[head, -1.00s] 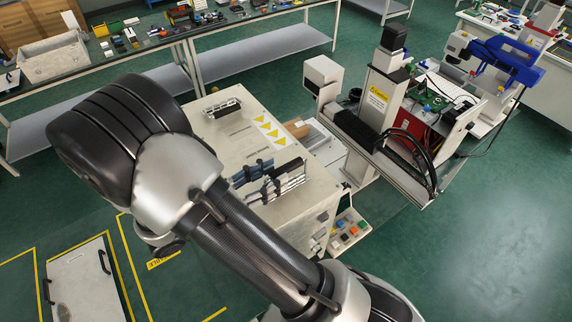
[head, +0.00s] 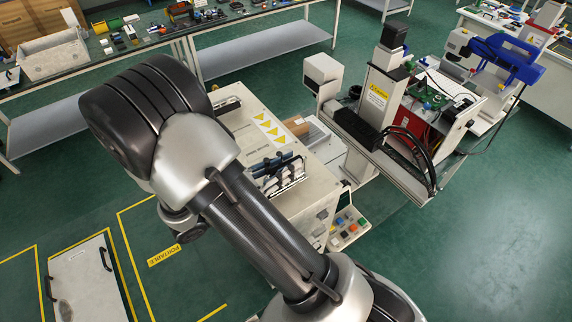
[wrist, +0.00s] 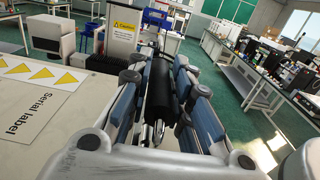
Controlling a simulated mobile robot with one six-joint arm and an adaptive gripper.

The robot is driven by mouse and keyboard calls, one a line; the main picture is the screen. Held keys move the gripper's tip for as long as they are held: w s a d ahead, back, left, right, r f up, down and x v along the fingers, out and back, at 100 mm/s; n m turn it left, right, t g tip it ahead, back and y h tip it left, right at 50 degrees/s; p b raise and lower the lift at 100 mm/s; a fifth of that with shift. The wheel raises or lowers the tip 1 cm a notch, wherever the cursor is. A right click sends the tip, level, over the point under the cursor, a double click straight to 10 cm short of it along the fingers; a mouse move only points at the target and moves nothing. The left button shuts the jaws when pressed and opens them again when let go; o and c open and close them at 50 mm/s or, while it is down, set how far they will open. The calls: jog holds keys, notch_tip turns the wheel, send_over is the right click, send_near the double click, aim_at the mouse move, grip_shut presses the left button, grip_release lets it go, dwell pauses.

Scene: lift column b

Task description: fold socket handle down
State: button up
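A metal-framed socket (head: 290,176) stands on top of the pale cabinet, near its right edge in the head view. My gripper (head: 275,164) is right at this socket and covers part of it. In the wrist view, the blue-grey fingers of my gripper (wrist: 160,70) reach forward on both sides of a dark, rounded part with bright metal below it.
The cabinet top (head: 235,125) carries yellow warning triangles, a serial label (wrist: 35,118) and a second socket (head: 228,104) farther back. A box of coloured buttons (head: 347,228) sits at the cabinet's side. A column machine (head: 380,85) stands to the right. The green floor at the right is clear.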

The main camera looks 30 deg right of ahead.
grip_shut()
jog(key=shift+w+r, duration=0.1)
jog(key=shift+r, duration=0.05)
dwell(0.4)
jog(key=shift+w+n+p, duration=0.1)
jog(key=shift+n+p, duration=0.3)
jog(key=shift+p, duration=0.1)
jog(key=shift+w+n+p, duration=0.4)
jog(key=shift+n+p, duration=0.1)
jog(key=shift+n, duration=0.1)
jog(key=n+p, duration=0.1)
jog(key=w+n+p, duration=0.1)
jog(key=n, duration=0.1)
jog(key=shift+w+a+f, duration=0.1)
jog(key=shift+w+f, duration=0.15)
jog(key=shift+w, duration=0.05)
jog(key=shift+w+f+n+p, duration=0.2)
jog(key=shift+w+n+p, duration=0.1)
jog(key=shift+n, duration=0.35)
jog(key=shift+w+f+n+p, duration=0.15)
jog(key=shift+w+f+n, duration=0.1)
jog(key=shift+n, duration=0.4)
